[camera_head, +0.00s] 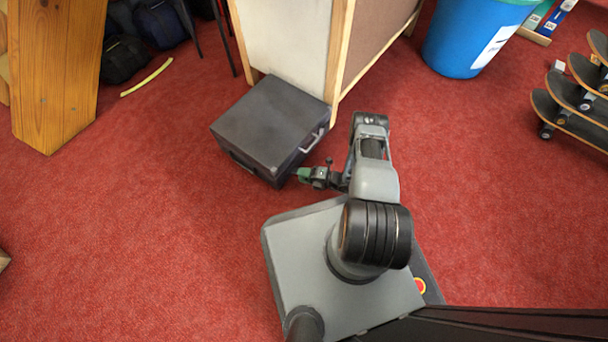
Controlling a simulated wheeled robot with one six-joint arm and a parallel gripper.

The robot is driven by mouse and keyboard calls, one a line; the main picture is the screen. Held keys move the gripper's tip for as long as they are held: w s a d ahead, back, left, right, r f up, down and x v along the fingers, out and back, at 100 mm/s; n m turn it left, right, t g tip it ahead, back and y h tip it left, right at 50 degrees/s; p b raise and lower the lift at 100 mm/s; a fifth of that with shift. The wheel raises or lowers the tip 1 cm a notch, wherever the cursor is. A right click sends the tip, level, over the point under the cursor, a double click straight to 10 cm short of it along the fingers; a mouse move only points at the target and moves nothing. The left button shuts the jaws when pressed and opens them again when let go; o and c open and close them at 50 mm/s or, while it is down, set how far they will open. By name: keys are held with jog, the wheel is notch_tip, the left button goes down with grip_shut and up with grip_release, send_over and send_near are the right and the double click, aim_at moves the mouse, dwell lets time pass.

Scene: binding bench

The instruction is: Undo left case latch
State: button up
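A dark grey case (268,122) lies flat and closed on the red carpet. A pale, bar-like metal fitting (313,141) shows on its right side, facing my arm. Darker fittings on its front left side are too small to make out. I cannot tell which fitting is the left latch. My gripper (302,174), with green at its tip, is low beside the case's near right corner. Whether it touches the case is unclear, and its fingers are too small to show if they are open.
A wood-framed panel unit (340,50) stands directly behind the case. A blue bin (468,40) and stacked skateboards (577,98) are at the right. A wooden board (58,70) and dark bags (160,25) are at the left. Carpet left of the case is clear.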

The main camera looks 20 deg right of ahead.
grip_shut()
jog(key=shift+w+a+r+h+p, duration=0.15)
jog(key=shift+w+r+h+p, duration=0.1)
jog(key=shift+r+h+p, duration=0.15)
jog(key=shift+o, duration=0.4)
grip_release()
